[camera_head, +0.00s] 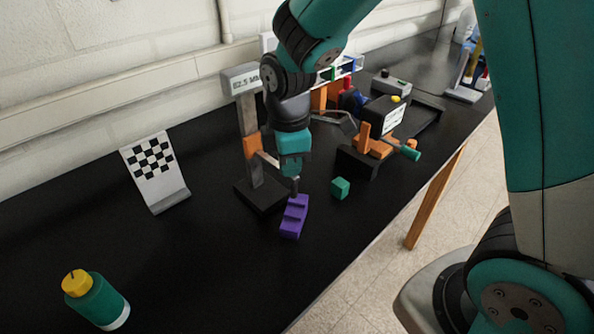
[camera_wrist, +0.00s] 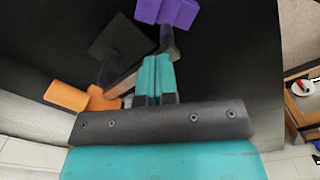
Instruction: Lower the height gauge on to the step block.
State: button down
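The height gauge (camera_head: 251,133) stands upright on a dark base, with a grey post, an orange slider (camera_head: 253,146) and a display at the top. Its arm reaches right from the slider to a grey tip. The purple step block (camera_head: 293,217) lies on the bench just below the tip; I cannot tell whether they touch. My gripper (camera_head: 292,172) is at the outer end of the gauge arm, above the block. In the wrist view, the teal fingers (camera_wrist: 157,72) are close together on the gauge arm (camera_wrist: 125,85), next to the tip, with the purple block (camera_wrist: 166,11) beyond.
A green cube (camera_head: 340,188) lies right of the block. A checkerboard stand (camera_head: 152,168) and a green bottle with a yellow cap (camera_head: 97,298) are at left. A black-and-orange fixture (camera_head: 375,148) stands behind right. The bench front is mostly clear.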

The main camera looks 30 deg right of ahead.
aim_at(290, 180)
jog(key=shift+f+b, duration=1.45)
jog(key=shift+f, duration=0.75)
jog(key=shift+r, duration=0.1)
notch_tip(290, 180, up, 8)
jog(key=p, duration=0.7)
jog(key=s+a+r+m+y, duration=0.1)
jog(key=s+r+m, duration=0.2)
jog(key=s, duration=0.3)
jog(key=s+a+r+m+y+b, duration=0.1)
jog(key=s+a+r+m, duration=0.1)
jog(key=s, duration=0.4)
jog(key=s+a+r+m+y+b, duration=0.1)
jog(key=s+r+m+y, duration=0.1)
jog(key=s, duration=0.4)
notch_tip(290, 180, up, 3)
jog(key=shift+s+a+f+m, duration=0.15)
jog(key=shift+s+a+m, duration=0.15)
jog(key=shift+m, duration=0.5)
dwell(0.4)
